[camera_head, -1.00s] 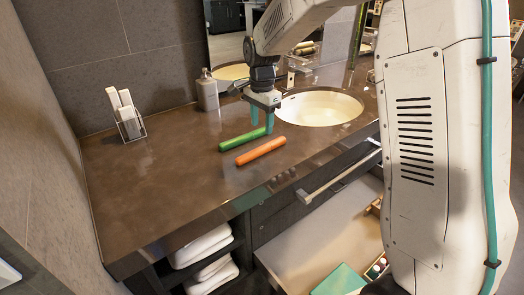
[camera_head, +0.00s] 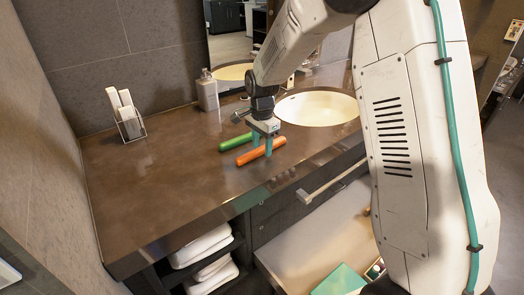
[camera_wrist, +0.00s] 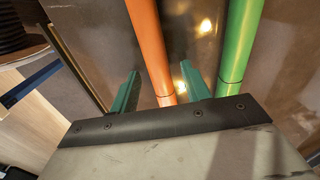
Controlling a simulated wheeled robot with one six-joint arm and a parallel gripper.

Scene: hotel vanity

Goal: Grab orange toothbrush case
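The orange toothbrush case (camera_head: 250,155) lies on the brown countertop, in front of the green toothbrush case (camera_head: 226,144) and roughly parallel to it. The green case (camera_wrist: 240,45) lies outside the right finger. The orange case's near end is hidden by the gripper's body in the wrist view.
A white sink (camera_head: 318,108) is right of my gripper. A soap bottle (camera_head: 207,91) and a wire holder with white packets (camera_head: 127,115) stand near the back wall. The countertop (camera_head: 165,190) left of the cases is clear. Towels (camera_head: 203,246) lie on shelves below.

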